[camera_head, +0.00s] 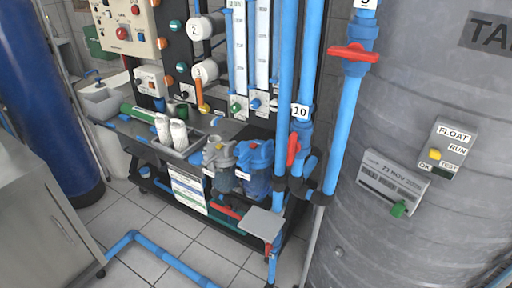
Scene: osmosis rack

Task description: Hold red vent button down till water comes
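Two filter housings stand low on the front of the rack: one with a grey-beige head (218,156) and a blue one (255,168) to its right. No water flow is visible. Neither of my grippers is in view.
Blue pipes with red valve handles (353,53) and (292,149) rise to the right of the housings. A small grey plate (263,223) juts out low in front. A large grey tank (425,120) fills the right. Tiled floor (160,222) is mostly open, crossed by a blue pipe (170,262).

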